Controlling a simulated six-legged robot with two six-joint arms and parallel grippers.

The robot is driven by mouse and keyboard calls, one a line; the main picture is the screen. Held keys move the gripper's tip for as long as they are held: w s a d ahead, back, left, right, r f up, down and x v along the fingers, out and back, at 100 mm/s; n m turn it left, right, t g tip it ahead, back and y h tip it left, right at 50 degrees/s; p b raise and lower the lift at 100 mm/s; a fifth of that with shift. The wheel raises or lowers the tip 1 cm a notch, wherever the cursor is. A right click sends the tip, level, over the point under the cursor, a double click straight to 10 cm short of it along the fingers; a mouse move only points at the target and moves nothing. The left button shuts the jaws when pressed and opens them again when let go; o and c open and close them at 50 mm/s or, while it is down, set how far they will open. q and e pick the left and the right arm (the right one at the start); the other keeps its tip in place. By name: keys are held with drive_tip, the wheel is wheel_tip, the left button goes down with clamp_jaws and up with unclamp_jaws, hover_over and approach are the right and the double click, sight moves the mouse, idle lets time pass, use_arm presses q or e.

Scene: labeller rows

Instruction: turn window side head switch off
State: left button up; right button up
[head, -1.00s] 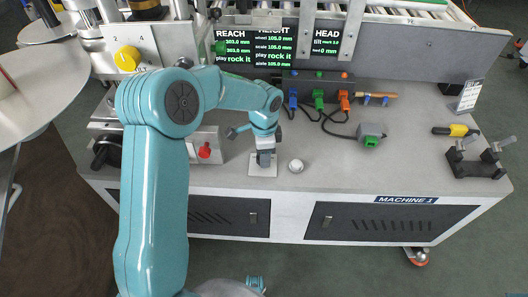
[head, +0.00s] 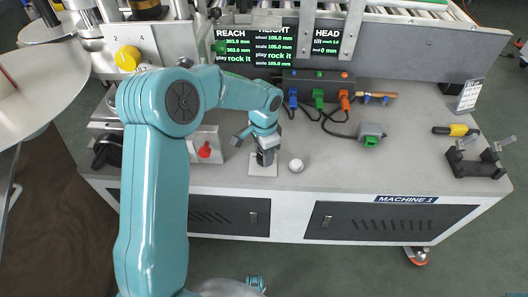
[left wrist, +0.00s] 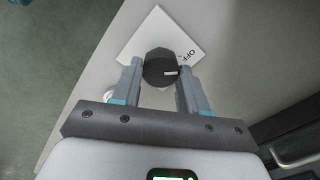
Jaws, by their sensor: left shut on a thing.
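A white switch plate (head: 263,184) lies on the bench top, near its front edge. It also shows in the left wrist view (left wrist: 160,24), with the letters OFF at its right side. A dark round knob (left wrist: 158,62) stands on the plate, with a short white mark at its lower right. My left gripper (head: 265,158) points down over the plate. In the left wrist view its two fingers (left wrist: 161,76) are on either side of the knob, shut on it. In the head view the gripper mostly hides the knob. My right gripper is not seen.
A white round knob (head: 296,165) sits just right of the plate. A red button (head: 205,151) is to the left. A grey box with a green front (head: 371,135) and coloured plugs (head: 319,99) stand further back. Bench room right of the white knob is clear.

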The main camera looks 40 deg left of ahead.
use_arm(q)
drive_tip(key=o, duration=1.1)
drive_tip(key=shift+c, duration=0.2)
wheel_tip(320, 180, up, 16)
drive_tip(key=p, duration=0.4)
drive_tip(key=shift+r, duration=0.2)
drive_tip(key=shift+s+f, duration=0.1)
drive_tip(key=shift+s, duration=0.05)
